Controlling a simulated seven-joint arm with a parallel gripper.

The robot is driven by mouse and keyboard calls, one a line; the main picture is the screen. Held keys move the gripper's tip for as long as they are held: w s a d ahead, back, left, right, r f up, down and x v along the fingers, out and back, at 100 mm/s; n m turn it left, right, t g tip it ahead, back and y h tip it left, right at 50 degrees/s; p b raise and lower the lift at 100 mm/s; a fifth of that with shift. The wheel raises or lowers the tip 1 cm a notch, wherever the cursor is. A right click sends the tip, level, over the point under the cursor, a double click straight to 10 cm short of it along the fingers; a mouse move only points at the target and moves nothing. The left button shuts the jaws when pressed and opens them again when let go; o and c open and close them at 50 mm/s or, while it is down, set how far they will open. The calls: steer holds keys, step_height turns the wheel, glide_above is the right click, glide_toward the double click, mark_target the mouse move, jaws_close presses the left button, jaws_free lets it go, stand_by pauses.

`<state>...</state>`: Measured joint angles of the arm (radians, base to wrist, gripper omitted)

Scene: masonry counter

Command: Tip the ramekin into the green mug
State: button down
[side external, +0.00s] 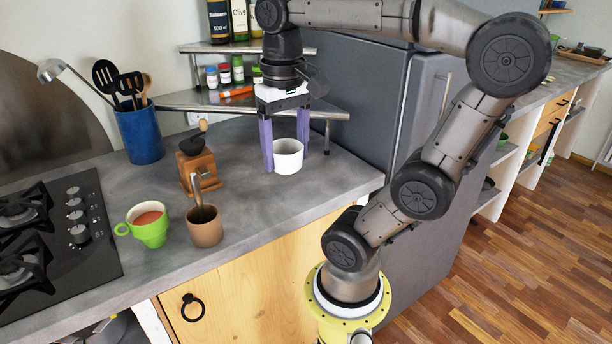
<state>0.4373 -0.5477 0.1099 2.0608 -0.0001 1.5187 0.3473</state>
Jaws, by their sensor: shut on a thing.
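The white ramekin (289,161) is at the right part of the grey counter, close to the shelf unit's leg. My gripper (286,156) points down with its purple fingers on either side of the ramekin, shut on it. The ramekin looks upright and on or just above the counter; I cannot tell which. What is inside it does not show clearly. The green mug (152,234) stands upright at the front left of the counter, with its handle to the left. An orange-pink content shows inside it. The mug is well to the left of my gripper.
A brown cup (206,234) with a handle or utensil rising from it stands just right of the mug. A wooden grinder (199,172) is behind it. A blue utensil pot (141,136), a stove (85,228) and a corner shelf (205,100) border the counter.

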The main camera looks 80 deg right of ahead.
steer(key=w, duration=0.6)
steer(key=w+r, duration=0.1)
steer(key=w, duration=1.2)
steer(key=shift+w+d+r, duration=0.1)
steer(key=shift+d+r, duration=0.1)
steer(key=shift+d, duration=0.1)
steer(key=w+a+f, duration=0.2)
steer(key=w, duration=0.4)
steer(key=w+a+f, duration=0.2)
steer(key=w, duration=0.4)
step_height(320, 180, down, 6)
steer(key=t+y, duration=1.1)
steer(key=shift+f, duration=0.2)
steer(key=shift+s+d, duration=0.1)
